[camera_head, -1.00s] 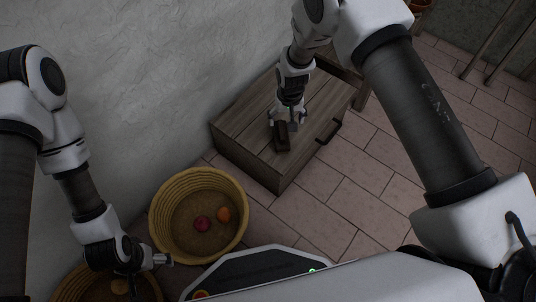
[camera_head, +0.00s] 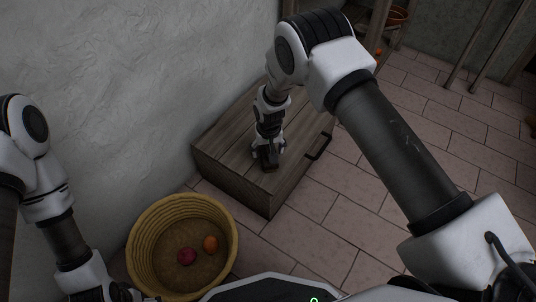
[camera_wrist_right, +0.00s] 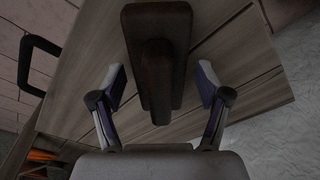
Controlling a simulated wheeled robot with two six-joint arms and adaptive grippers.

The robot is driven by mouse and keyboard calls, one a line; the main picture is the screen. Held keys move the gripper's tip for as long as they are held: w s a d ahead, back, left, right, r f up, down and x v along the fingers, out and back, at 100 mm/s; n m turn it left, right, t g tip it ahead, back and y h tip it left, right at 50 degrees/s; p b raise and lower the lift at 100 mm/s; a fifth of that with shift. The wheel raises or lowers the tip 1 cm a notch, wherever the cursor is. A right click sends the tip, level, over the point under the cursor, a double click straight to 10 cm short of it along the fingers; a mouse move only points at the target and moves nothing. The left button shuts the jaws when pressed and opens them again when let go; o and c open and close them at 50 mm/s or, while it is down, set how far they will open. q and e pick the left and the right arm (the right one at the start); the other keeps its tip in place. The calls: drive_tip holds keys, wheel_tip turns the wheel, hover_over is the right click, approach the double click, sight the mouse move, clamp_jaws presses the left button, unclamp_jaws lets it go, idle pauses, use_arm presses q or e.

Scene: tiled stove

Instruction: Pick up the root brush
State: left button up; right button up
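The root brush is a dark brown block with a raised grip along its middle, lying on a wooden chest (camera_head: 230,150). In the right wrist view the brush (camera_wrist_right: 180,42) sits between the two fingers of my right gripper (camera_wrist_right: 161,85). The fingers are open, with a gap visible on both sides. In the head view my right gripper (camera_head: 268,153) points down over the brush, hiding most of it; only a dark edge (camera_head: 270,169) shows. My left gripper (camera_head: 122,293) is at the lower left, cut off by the frame edge, so its fingers cannot be judged.
A yellow wicker basket (camera_head: 140,227) with a red and an orange round item stands on the tiled floor by the chest. The chest has a dark handle (camera_head: 319,147) on its front. A pale rough wall (camera_head: 130,90) borders the left. Tiled floor is clear at right.

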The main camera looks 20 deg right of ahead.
drive_tip(key=c, duration=1)
drive_tip(key=shift+r, duration=0.3)
wheel_tip(320, 180, up, 3)
drive_tip(key=p, duration=0.2)
drive_tip(key=shift+r+p, duration=0.15)
drive_tip(key=shift+p, duration=0.25)
drive_tip(key=s+a+p, duration=0.2)
drive_tip(key=s+p, duration=0.5)
drive_tip(key=p, duration=0.2)
drive_tip(key=s+a+r+p, duration=0.1)
drive_tip(key=s+a+p, duration=0.2)
drive_tip(key=s+p, duration=0.5)
drive_tip(key=shift+s+p, duration=0.15)
drive_tip(key=shift+p, duration=1)
